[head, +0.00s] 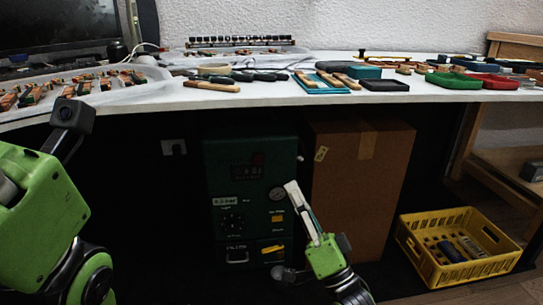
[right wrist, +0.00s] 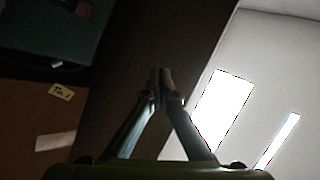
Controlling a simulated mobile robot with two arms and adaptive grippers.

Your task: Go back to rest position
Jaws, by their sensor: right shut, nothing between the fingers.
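My right gripper (head: 291,185) is in front of the workbench, below its top, pointing up and to the left. Its fingers are together and hold nothing; the closed tips also show in the right wrist view (right wrist: 161,73). It is in front of the green machine and the cardboard box, touching nothing that I can see. My left arm comes in at the left edge of the head view, close to the camera. The green body of my left gripper (head: 38,200) shows there, but its fingers are out of the picture.
The white workbench (head: 290,92) carries tools, trays and piano parts. Below it stand a green machine (head: 228,160) with a gauge and a tall cardboard box (head: 370,190). A yellow crate (head: 415,250) is on the floor at the right. A monitor (head: 55,25) stands at the back left.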

